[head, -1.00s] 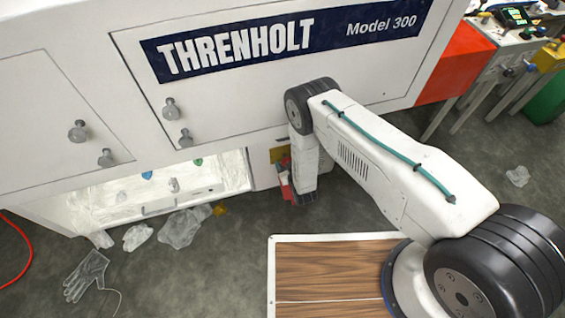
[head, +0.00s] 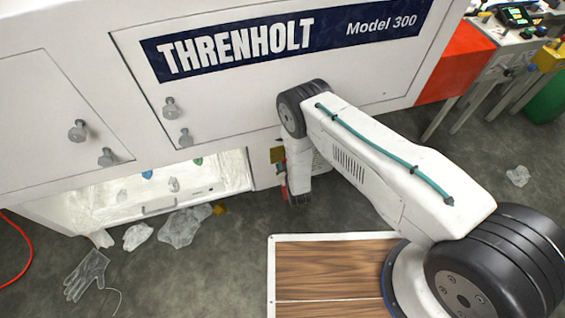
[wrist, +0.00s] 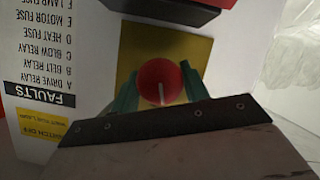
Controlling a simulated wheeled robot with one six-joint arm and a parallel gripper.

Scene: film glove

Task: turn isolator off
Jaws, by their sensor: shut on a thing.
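The isolator is a red round knob (wrist: 159,76) with a white line on its face, set on a yellow plate (wrist: 192,52) in the wrist view. The white line runs roughly up and down in that picture. My gripper (wrist: 158,88) has its green fingers on either side of the knob and is shut on it. In the head view my gripper (head: 299,200) is low against the white machine's front, and my arm hides the knob.
A faults label (wrist: 40,98) with upside-down text is beside the yellow plate. A dark red-edged part (wrist: 165,10) lies above the plate. The lit open bay (head: 130,195), plastic scraps (head: 185,226) and a clear glove (head: 88,275) are to the left.

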